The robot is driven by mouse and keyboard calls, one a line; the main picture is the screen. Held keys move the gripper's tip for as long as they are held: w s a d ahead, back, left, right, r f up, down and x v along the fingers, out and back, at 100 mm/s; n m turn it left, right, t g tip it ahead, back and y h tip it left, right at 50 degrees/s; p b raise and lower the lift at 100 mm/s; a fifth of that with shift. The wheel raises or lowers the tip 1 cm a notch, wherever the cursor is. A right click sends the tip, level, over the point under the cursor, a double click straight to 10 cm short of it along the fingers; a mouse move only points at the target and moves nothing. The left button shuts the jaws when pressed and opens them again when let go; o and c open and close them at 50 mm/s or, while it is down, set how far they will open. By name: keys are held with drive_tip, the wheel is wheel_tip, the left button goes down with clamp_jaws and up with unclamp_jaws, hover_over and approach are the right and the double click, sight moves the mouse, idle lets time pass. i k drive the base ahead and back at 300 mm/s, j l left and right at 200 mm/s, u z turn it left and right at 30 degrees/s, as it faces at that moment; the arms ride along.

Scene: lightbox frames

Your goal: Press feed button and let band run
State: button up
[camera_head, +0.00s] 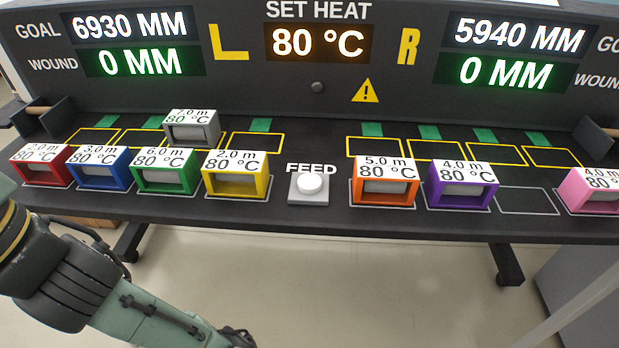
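The feed button (310,183) is a round white button on a pale square base, under the word FEED, at the front middle of the dark bench (300,219). Nothing touches it. My arm reaches in from the lower left, below and in front of the bench. My gripper (238,338) shows only as a dark part at the bottom edge, so its fingers cannot be made out. The left display (130,27) reads goal 6930 MM and wound 0 MM. The right display (518,38) reads goal 5940 MM and wound 0 MM. The middle display (319,43) reads set heat 80 °C.
Red (42,173), blue (98,176), green (164,178) and yellow (236,182) boxes stand left of the button. Orange (385,189), purple (462,193) and pink (592,199) boxes stand right. A grey box (191,133) stands in a back-row outline. Other back outlines are empty.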

sight(308, 184)
drive_tip(key=z, duration=1.6)
drive_tip(key=k+j, duration=0.65)
drive_tip(key=i+j+z, duration=0.05)
drive_tip(key=j, duration=0.05)
